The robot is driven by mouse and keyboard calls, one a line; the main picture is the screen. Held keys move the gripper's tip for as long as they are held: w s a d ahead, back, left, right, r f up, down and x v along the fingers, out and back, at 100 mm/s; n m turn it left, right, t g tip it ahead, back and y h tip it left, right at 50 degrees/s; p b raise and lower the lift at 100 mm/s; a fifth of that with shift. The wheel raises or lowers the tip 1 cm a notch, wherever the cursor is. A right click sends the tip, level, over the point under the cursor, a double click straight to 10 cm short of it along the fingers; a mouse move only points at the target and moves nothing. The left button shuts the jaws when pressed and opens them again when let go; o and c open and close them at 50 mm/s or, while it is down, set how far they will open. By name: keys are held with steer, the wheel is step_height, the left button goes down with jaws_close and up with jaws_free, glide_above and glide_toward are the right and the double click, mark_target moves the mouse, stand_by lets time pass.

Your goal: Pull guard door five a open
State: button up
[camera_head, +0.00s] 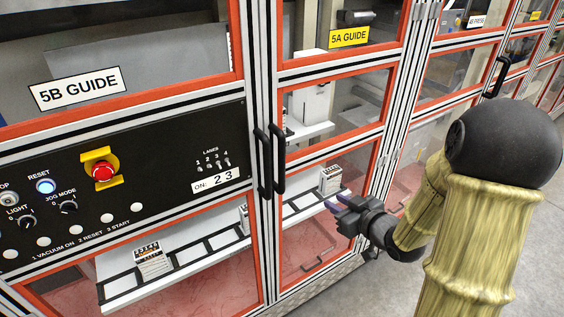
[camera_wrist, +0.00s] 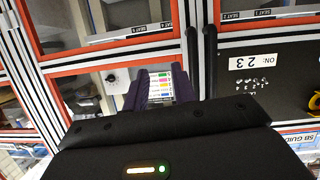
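Guard door five a (camera_head: 335,70) has a red-edged clear panel frame and a yellow "5A GUIDE" label (camera_head: 349,37). It looks shut, flush with its posts. Its black vertical handle (camera_head: 278,160) is on its left edge, close beside the handle of door 5B (camera_head: 263,163). My gripper (camera_head: 342,204) is in front of the door's lower part, right of and below the handle, apart from it. In the wrist view, which looks upside down, the purple fingers (camera_wrist: 160,88) are apart with nothing held. The 5A handle (camera_wrist: 191,62) shows just right of them.
Door 5B carries a black control panel (camera_head: 100,180) with a red emergency button (camera_head: 102,172) at left. A shelf behind the panels holds small striped boxes (camera_head: 331,179). Another black door handle (camera_head: 497,77) is at right. Grey floor (camera_head: 535,250) is clear at lower right.

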mark_target(284, 167)
steer(key=r+y, duration=0.1)
steer(key=s+a+r+n+y, duration=0.1)
steer(key=y, duration=0.1)
steer(key=s+a+r+y, duration=0.1)
steer(key=r+y, duration=0.1)
steer(key=shift+s+a+n+t, duration=0.15)
steer(key=shift+n+t, duration=0.15)
steer(key=p+x, duration=0.3)
steer(key=x, duration=0.5)
steer(key=p+x, duration=0.2)
steer(key=x, duration=0.6)
steer(key=shift+a+r+p, duration=0.1)
steer(key=shift+r+p, duration=0.15)
steer(key=shift+p, duration=0.15)
steer(key=shift+w+a+f, duration=0.1)
steer(key=shift+w+a, duration=0.35)
steer(key=shift+w, duration=0.15)
jaws_close()
